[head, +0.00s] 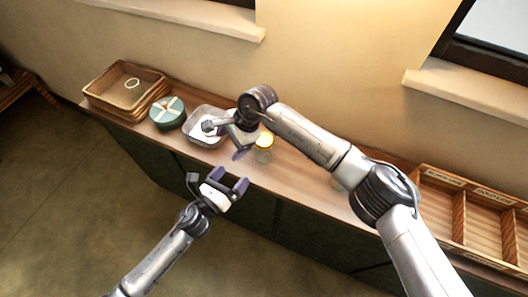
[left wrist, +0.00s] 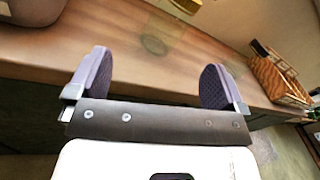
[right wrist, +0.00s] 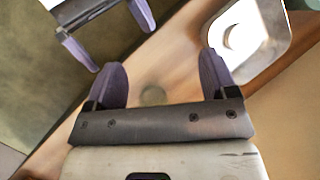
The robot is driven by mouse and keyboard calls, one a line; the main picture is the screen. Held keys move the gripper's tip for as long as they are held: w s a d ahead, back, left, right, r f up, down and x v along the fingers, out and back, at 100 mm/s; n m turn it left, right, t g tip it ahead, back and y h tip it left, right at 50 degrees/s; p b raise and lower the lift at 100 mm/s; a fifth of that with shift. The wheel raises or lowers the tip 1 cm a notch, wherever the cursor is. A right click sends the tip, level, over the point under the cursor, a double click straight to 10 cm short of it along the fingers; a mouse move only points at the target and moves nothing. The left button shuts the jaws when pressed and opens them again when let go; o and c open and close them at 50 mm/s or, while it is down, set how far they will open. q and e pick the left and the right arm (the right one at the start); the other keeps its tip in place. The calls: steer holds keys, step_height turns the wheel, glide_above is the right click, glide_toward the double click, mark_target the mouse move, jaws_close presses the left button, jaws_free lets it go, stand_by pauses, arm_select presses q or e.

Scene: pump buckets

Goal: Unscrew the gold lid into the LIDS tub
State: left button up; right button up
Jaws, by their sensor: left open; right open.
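A clear glass jar (head: 263,155) with a gold lid (head: 264,140) stands upright on the wooden counter. A gold patch, likely the lid (left wrist: 187,4), shows at the top edge of the left wrist view. A clear tub (head: 191,128) with a pale inside stands left of the jar; I cannot read a label on it. It also shows in the right wrist view (right wrist: 277,62). My right gripper (head: 228,141) is open between tub and jar, apart from the lid. My left gripper (head: 230,180) is open and empty in front of the counter, below the jar.
A green round box (head: 166,112) and a wicker basket (head: 120,92) stand at the left end of the counter. A divided wooden crate (head: 458,215) stands at the right. My right arm covers part of the counter. A faint round shape shows between the right fingers (right wrist: 153,95).

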mark_target(258, 154)
steer(key=w+d+r+h, duration=0.1)
steer(key=d+h, duration=0.1)
steer(key=d, duration=0.1)
steer(key=w+d+r+h, duration=0.1)
steer(key=w+d, duration=0.1)
steer(key=w+d+r+n+t+h, duration=0.1)
steer(key=w+d+h, duration=0.1)
steer(key=d, duration=0.1)
steer(key=shift+d+h, duration=0.3)
steer(key=shift+d, duration=0.05)
steer(key=shift+d+r, duration=0.15)
steer(key=shift+d, duration=0.1)
arm_select(q)
steer(key=w+d+m, duration=0.1)
steer(key=w+d, duration=0.2)
steer(key=w+d+m+g+h, duration=0.1)
steer(key=w+d+m, duration=0.1)
steer(key=w+d, duration=0.1)
steer(key=w+d+m+h, duration=0.1)
steer(key=w+d+m, duration=0.1)
steer(key=w+d, duration=0.2)
steer(key=shift+w+f+g, duration=0.4)
steer(key=shift+w, duration=0.1)
steer(key=shift+m, duration=0.3)
steer(key=shift+c, duration=0.3)
